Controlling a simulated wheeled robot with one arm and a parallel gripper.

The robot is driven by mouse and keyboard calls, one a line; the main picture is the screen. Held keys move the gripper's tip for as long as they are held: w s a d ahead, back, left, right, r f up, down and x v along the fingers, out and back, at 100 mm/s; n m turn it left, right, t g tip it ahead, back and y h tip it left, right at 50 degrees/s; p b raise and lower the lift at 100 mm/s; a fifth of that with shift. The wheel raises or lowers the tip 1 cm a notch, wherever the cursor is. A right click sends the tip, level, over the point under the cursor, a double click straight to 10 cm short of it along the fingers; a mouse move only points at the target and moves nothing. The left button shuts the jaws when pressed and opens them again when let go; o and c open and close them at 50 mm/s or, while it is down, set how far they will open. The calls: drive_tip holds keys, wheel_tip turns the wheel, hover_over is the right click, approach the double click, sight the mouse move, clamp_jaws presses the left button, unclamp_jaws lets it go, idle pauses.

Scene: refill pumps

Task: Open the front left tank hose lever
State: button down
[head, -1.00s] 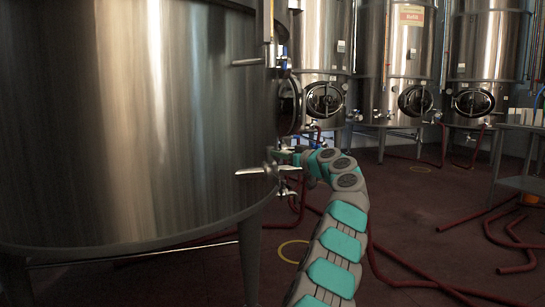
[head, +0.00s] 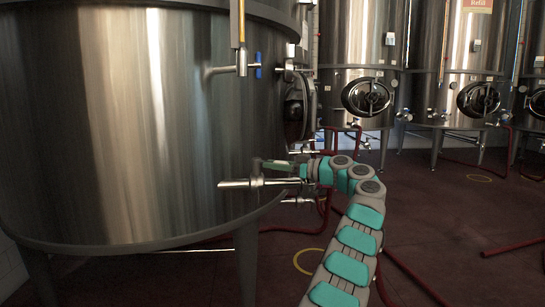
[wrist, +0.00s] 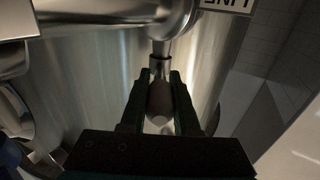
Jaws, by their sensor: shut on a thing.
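The large steel tank (head: 130,120) fills the left of the head view. A steel outlet pipe with a valve (head: 257,183) sticks out low on its side. My gripper (head: 268,164) is just above this pipe, at the end of my arm. In the wrist view, my gripper (wrist: 160,88) has its two dark fingers on either side of a brownish lever handle (wrist: 159,103) and is shut on it. The handle's stem runs up to a steel pipe fitting (wrist: 165,25). In the head view the lever is too small and covered to make out.
A smaller valve with a blue handle (head: 258,66) sits higher on the tank. More steel tanks with round hatches (head: 368,97) stand behind. Red hoses (head: 415,280) lie on the dark floor at the right. A tank leg (head: 247,265) stands below the pipe.

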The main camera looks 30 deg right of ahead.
drive_tip(key=shift+w+p, duration=0.1)
drive_tip(key=shift+p, duration=0.2)
drive_tip(key=c, duration=0.6)
unclamp_jaws()
drive_tip(key=shift+c, duration=0.2)
drive_tip(key=shift+d, duration=0.1)
drive_tip(key=v, duration=0.7)
drive_tip(key=shift+s+d, duration=0.2)
drive_tip(key=shift+d, duration=0.1)
drive_tip(key=shift+c, duration=0.2)
